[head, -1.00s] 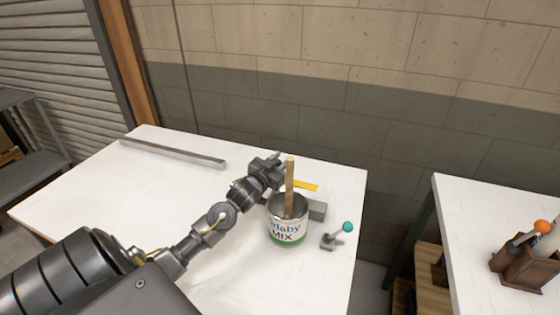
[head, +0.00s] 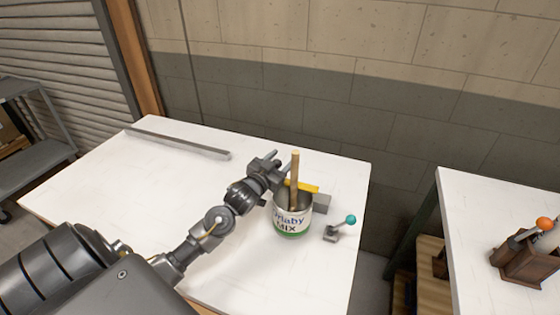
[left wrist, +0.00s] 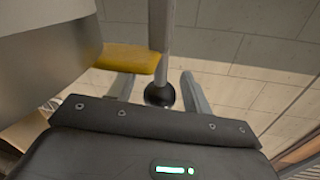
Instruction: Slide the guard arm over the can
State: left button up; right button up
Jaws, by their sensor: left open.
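The can (head: 290,222), white and green with "MIX" lettering, stands upright on the white table with a wooden stick (head: 295,170) in it. The yellow guard arm (head: 304,187) shows at the can's back rim, partly behind the stick; its end nears the grey block (head: 321,203). In the left wrist view the yellow bar (left wrist: 130,58) lies beside a grey post with a black ball (left wrist: 160,94). My left gripper (head: 278,160) is behind and left of the can. Its open fingers (left wrist: 158,90) stand either side of the ball. My right gripper is not in view.
A small clamp with a teal knob (head: 350,220) stands right of the can. A long grey bar (head: 180,144) lies at the table's back left. A second white table (head: 470,240) at right holds a brown holder (head: 525,262). The left part of the first table is clear.

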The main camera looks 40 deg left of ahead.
pick_arm(q)
jog(key=s+b, duration=0.2)
jog(key=s, duration=0.8)
jog(key=shift+s+d, duration=0.3)
jog(key=shift+s, duration=0.1)
jog(key=shift+r, duration=0.1)
